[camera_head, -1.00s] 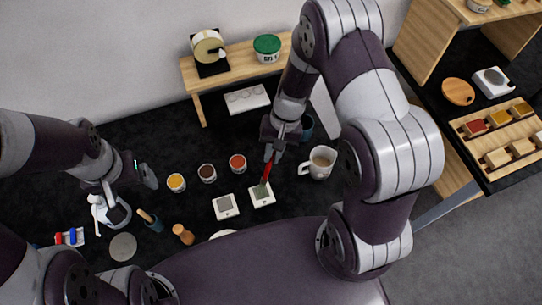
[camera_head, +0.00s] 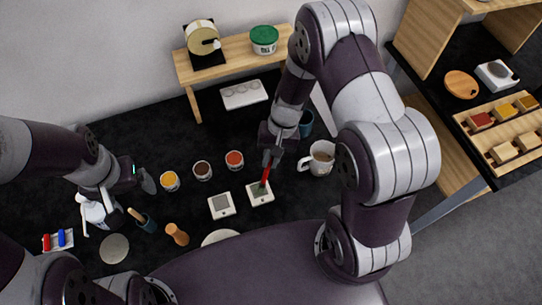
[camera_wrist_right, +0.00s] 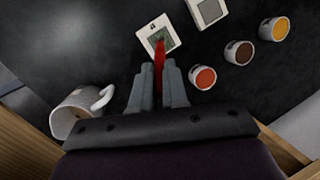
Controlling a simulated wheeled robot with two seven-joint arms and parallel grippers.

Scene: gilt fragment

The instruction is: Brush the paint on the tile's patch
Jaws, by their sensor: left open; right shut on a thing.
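My right gripper (camera_head: 272,158) is shut on a red brush (camera_head: 266,174), which points down at a white tile (camera_head: 260,195) with a grey-green square patch. In the right wrist view the brush (camera_wrist_right: 158,60) stands between the fingers (camera_wrist_right: 158,85), and its tip overlaps the patch of the tile (camera_wrist_right: 153,29). I cannot tell whether the tip touches it. A second white tile (camera_head: 221,205) with a grey patch lies just left of it. Paint pots in yellow (camera_head: 169,181), dark brown (camera_head: 203,171) and orange-red (camera_head: 234,160) stand behind the tiles. My left gripper (camera_head: 120,195) is open at the left.
A white mug (camera_head: 319,159) stands right of the tile, close to the right gripper. A wooden shelf (camera_head: 232,58) is at the back.

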